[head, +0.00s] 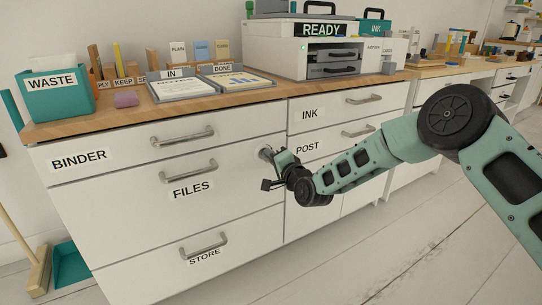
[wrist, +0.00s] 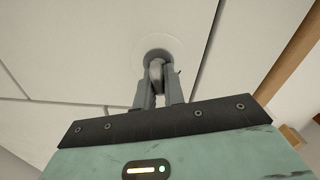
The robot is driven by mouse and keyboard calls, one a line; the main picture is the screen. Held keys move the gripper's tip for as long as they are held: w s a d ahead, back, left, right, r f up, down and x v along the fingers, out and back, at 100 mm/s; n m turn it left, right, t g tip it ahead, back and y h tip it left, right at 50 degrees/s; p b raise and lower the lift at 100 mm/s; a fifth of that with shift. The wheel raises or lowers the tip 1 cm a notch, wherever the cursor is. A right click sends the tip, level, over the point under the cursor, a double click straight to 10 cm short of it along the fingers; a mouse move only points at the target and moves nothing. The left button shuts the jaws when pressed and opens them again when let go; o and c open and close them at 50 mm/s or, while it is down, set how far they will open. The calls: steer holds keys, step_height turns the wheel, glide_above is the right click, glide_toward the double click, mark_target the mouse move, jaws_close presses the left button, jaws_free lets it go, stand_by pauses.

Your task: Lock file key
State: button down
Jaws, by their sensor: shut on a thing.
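The file key (wrist: 156,71) is a small grey, rounded piece at a round lock (wrist: 151,48) in a white front. My gripper (wrist: 159,86) is shut on it, with one finger on each side. In the head view my gripper (head: 273,157) reaches in from the right to the lock at the right end of the FILES drawer (head: 120,192). The FILES drawer looks closed, flush with the drawers above and below. The fingers and wrist hide most of the key and lock there, and I cannot tell how far the key is turned.
The BINDER drawer (head: 110,143) is above and the STORE drawer (head: 150,268) below, both with projecting handles. INK and POST drawers (head: 330,128) are to the right. The wooden desktop (head: 130,112) holds trays and a printer (head: 300,55). A broom (head: 38,270) leans at the left.

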steer(key=shift+f+m, duration=0.1)
steer(key=shift+m, duration=1.6)
steer(key=c, duration=1.5)
jaws_free()
steer(key=p+v, duration=0.5)
steer(key=v, duration=1.2)
steer(key=shift+d, duration=0.2)
steer(key=shift+s, duration=0.15)
